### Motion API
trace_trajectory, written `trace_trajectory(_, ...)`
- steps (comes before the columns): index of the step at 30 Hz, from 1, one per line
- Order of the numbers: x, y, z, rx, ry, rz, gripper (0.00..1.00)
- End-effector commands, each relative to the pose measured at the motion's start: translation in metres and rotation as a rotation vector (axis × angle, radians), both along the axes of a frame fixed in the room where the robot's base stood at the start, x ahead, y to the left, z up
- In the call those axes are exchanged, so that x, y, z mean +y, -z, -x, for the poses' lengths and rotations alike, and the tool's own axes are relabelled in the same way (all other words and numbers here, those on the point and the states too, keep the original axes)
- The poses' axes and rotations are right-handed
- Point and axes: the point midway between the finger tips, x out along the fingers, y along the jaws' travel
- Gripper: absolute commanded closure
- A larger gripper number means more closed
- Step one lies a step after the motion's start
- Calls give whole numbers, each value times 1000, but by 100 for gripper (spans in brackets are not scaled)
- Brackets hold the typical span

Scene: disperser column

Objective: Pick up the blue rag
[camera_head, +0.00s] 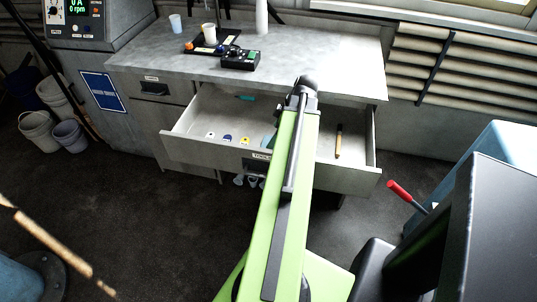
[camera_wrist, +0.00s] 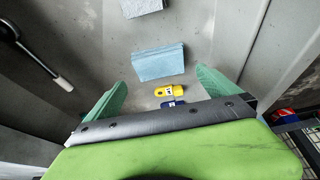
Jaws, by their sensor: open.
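The blue rag (camera_wrist: 158,62) shows in the wrist view as a flat, light blue folded rectangle on the grey drawer floor. My gripper (camera_wrist: 161,80) is open, with its two green fingers spread left and right on the near side of the rag. Nothing is between the fingers in their grip. How high the fingers are above the drawer floor is hard to tell. In the head view my arm reaches over the open drawer (camera_head: 205,157) and hides much of its middle, so the rag cannot be made out clearly there.
A yellow tag (camera_wrist: 170,90) and a blue tag (camera_wrist: 172,103) lie close before the rag. A grey block (camera_wrist: 142,7) lies beyond it. The worktop (camera_head: 330,62) overhangs the drawer's back.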

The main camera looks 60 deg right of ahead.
Motion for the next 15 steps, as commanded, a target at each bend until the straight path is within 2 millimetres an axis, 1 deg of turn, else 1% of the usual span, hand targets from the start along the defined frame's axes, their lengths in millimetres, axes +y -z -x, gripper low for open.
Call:
trace_trajectory(1, 1, 12, -3, 0, -1, 0, 0)
trace_trajectory(6, 2, 10, -4, 0, 0, 0, 0)
trace_trajectory(8, 2, 15, -6, 0, -1, 0, 0)
trace_trajectory(11, 3, 29, -10, 0, -2, 0, 0)
trace_trajectory(15, 6, 54, -18, 0, -1, -1, 0)
